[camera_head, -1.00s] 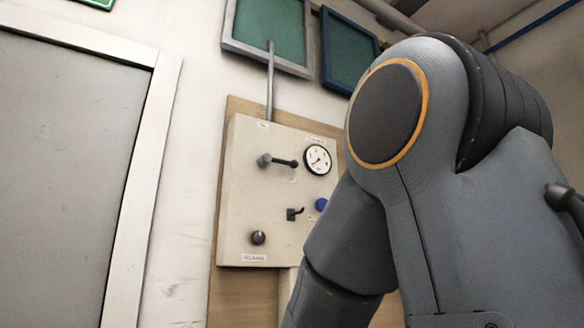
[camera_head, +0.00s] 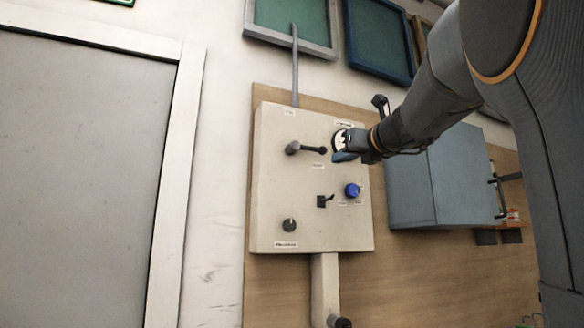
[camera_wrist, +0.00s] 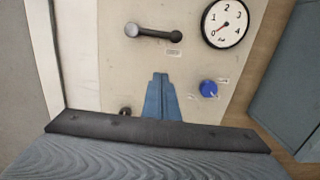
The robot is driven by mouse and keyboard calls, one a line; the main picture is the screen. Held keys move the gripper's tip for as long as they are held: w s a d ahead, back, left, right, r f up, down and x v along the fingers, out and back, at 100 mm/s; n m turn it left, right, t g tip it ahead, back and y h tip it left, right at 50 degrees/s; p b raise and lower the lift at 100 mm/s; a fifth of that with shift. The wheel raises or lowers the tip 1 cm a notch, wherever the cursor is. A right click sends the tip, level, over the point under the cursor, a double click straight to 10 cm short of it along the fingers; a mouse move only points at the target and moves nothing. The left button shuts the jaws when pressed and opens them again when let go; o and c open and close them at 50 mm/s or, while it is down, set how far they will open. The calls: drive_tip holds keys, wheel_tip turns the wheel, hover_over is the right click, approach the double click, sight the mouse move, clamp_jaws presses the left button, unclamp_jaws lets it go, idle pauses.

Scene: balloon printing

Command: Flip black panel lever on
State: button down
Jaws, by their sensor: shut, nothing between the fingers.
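The pale control panel (camera_head: 272,215) is mounted on a wooden board. A small black lever (camera_head: 324,201) sits in its lower middle, its tip bent upward. A larger dark lever (camera_head: 306,149) lies roughly horizontal higher up; it also shows at the top of the wrist view (camera_wrist: 152,34). My gripper (camera_head: 340,157) reaches in from the right, in front of the gauge and above the small lever in the picture. Its blue fingers (camera_wrist: 161,80) are together and empty, below the larger lever in the wrist view. The small lever is not visible there, likely hidden behind the fingers.
A round gauge (camera_wrist: 226,23) is at the panel's upper right. A blue knob (camera_head: 352,190) is right of the small lever, and a dark knob (camera_head: 289,225) is lower left. A grey-blue cabinet (camera_head: 435,180) stands to the right. A door (camera_head: 80,180) is at the left.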

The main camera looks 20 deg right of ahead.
idle(0.3)
drive_tip(key=p, duration=0.3)
approach(320, 153)
drive_tip(key=w+a+f, duration=0.2)
drive_tip(key=w+f, duration=0.3)
drive_tip(key=shift+w+d+r+p, duration=0.1)
drive_tip(key=shift+w+r+p, duration=0.15)
drive_tip(key=shift+r+p, duration=0.35)
drive_tip(key=shift+w+a+r+p, duration=0.1)
drive_tip(key=shift+w+r+p, duration=0.25)
drive_tip(key=shift+r, duration=0.45)
drive_tip(key=shift+w+d+r+p, duration=0.1)
drive_tip(key=shift+w+r+p, duration=0.1)
drive_tip(key=shift+r+p, duration=0.45)
drive_tip(key=shift+w+r, duration=0.1)
